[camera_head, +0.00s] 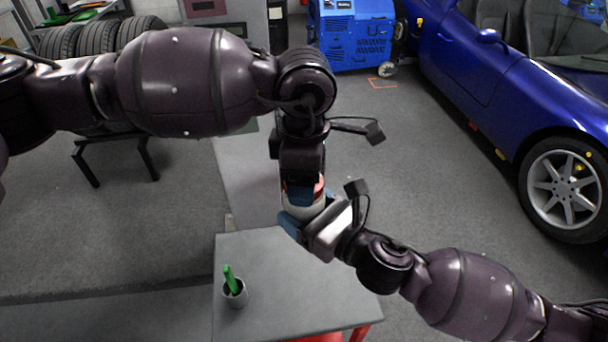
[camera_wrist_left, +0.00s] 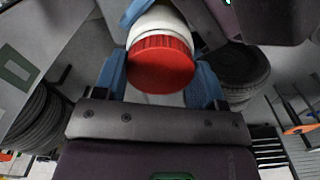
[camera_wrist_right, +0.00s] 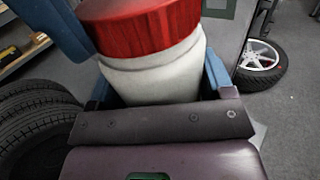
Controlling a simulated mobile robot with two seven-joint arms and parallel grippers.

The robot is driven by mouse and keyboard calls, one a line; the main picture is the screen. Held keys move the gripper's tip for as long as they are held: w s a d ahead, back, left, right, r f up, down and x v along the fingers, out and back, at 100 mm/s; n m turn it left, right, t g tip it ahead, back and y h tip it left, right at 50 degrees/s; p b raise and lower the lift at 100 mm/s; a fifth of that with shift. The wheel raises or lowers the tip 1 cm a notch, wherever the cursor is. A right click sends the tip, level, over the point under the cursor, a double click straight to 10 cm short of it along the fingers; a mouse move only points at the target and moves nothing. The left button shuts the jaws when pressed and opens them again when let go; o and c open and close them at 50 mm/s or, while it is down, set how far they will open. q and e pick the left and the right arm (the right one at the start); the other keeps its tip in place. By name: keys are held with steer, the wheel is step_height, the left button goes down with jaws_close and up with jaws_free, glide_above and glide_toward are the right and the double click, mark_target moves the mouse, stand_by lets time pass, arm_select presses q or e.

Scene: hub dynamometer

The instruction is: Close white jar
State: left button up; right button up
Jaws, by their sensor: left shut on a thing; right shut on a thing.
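The white jar (camera_head: 300,211) is held in the air above the far edge of the grey table, with its red lid (camera_wrist_left: 160,64) on its mouth. My left gripper (camera_head: 302,191) comes from above, its blue fingers shut on the lid on opposite sides. My right gripper (camera_head: 308,226) comes from below right and is shut on the white body, which shows in the right wrist view (camera_wrist_right: 155,78). The red lid (camera_wrist_right: 146,28) sits against the body there with no clear gap. How tightly it is screwed on, I cannot tell.
The grey table (camera_head: 290,283) carries a small cup (camera_head: 236,297) with a green item in it. A blue car (camera_head: 500,90) stands at the right, a blue machine (camera_head: 352,35) at the back. Tyres (camera_head: 97,36) stand on a rack at the upper left. Floor around the table is clear.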

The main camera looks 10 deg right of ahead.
arm_select(q)
steer(key=m, duration=0.8)
steer(key=o, duration=1.1)
step_height(320, 180, up, 12)
stand_by(0.3)
